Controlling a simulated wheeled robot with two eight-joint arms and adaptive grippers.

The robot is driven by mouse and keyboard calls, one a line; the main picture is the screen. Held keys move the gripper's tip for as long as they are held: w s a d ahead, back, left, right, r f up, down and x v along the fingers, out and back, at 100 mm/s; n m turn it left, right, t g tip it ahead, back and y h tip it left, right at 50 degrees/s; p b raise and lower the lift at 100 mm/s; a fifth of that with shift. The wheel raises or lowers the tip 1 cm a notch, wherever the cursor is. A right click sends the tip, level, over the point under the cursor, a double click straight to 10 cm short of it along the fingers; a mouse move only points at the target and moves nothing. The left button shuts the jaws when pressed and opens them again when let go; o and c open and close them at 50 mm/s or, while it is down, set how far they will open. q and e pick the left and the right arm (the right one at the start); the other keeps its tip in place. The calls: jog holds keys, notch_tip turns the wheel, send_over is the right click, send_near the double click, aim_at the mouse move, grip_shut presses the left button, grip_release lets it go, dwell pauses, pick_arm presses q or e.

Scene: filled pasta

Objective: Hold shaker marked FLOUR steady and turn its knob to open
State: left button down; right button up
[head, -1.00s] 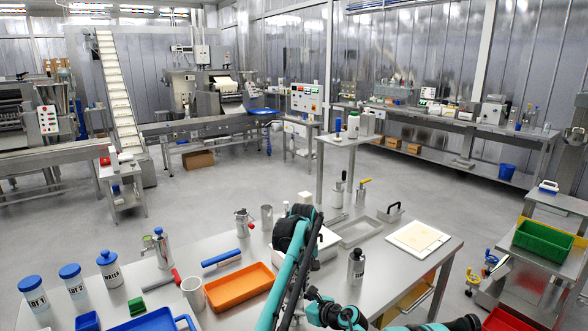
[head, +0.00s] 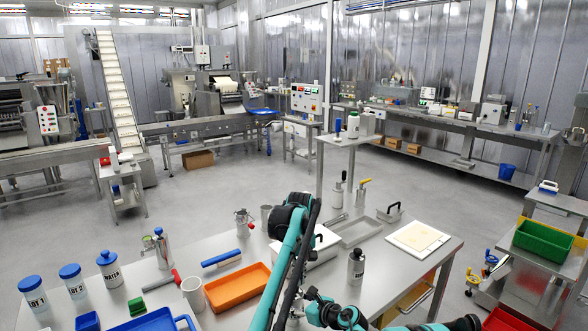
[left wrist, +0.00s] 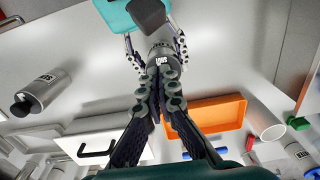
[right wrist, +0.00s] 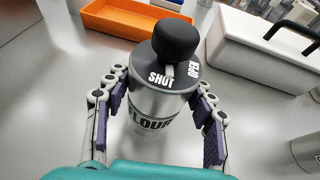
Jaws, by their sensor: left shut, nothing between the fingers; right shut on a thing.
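The shaker marked FLOUR (right wrist: 150,112) is a silver cylinder with a dark lid lettered SHUT and OPEN. Its black knob (right wrist: 176,38) carries a pale pointer on the SHUT side. My right gripper (right wrist: 160,88) is shut on the shaker's body, one finger on each side, and the shaker looks upright. In the left wrist view the shaker (left wrist: 160,52) shows beyond my left gripper (left wrist: 160,74), whose fingers are together and empty. No left finger shows at the knob in the right wrist view. In the head view my arm hides the shaker and fingertips.
An orange tray (head: 222,301) lies left of my arm. A white box (right wrist: 262,48) with a black handle stands beyond the shaker. Another silver shaker (head: 356,267) stands to the right. A cream board (head: 418,237) lies at the table's right end.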

pick_arm(q)
notch_tip(320, 180, up, 2)
jog(key=a+r, duration=0.1)
send_over(301, 296)
jog(key=s+a, duration=0.2)
jog(key=shift+w+d+f, duration=0.1)
jog(key=shift+w+f, duration=0.05)
jog(key=shift+f, duration=3.4)
jog(key=shift+w, duration=0.15)
jog(key=shift+w+d, duration=0.1)
jog(key=shift+d, duration=0.15)
jog(key=shift+w+d, duration=0.25)
jog(key=shift+d, duration=0.2)
jog(key=shift+w+d, duration=0.15)
jog(key=shift+w+d, duration=0.1)
jog(key=shift+w, duration=0.1)
jog(key=shift+s+d, duration=0.2)
jog(key=shift+d, duration=0.15)
